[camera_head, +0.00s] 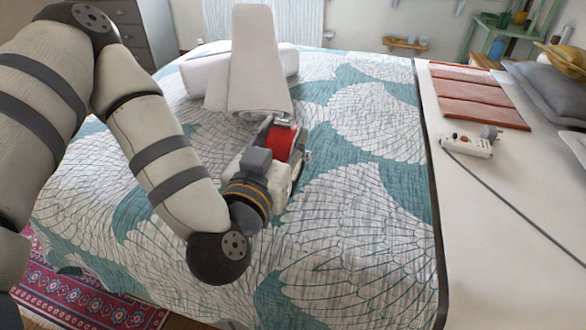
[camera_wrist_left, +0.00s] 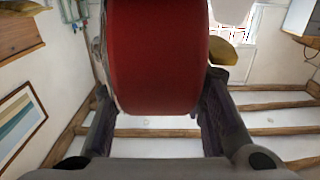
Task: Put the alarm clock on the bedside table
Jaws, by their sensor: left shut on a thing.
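The red alarm clock (camera_head: 279,143) is held in my left gripper (camera_head: 287,140) above the patterned bed. In the left wrist view the red round body of the clock (camera_wrist_left: 155,60) fills the space between the two fingers (camera_wrist_left: 158,110). Its face is not visible there. My left arm reaches in from the left across the bed. I cannot tell for sure which furniture is the bedside table; a grey drawer unit (camera_head: 143,32) stands at the back left, and a green stand (camera_head: 497,30) is at the back right. My right gripper is out of view.
The bed (camera_head: 370,215) with a leaf-patterned cover fills the middle. White folded towels (camera_head: 258,60) lie behind the gripper. A patterned rug (camera_head: 75,300) lies at lower left.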

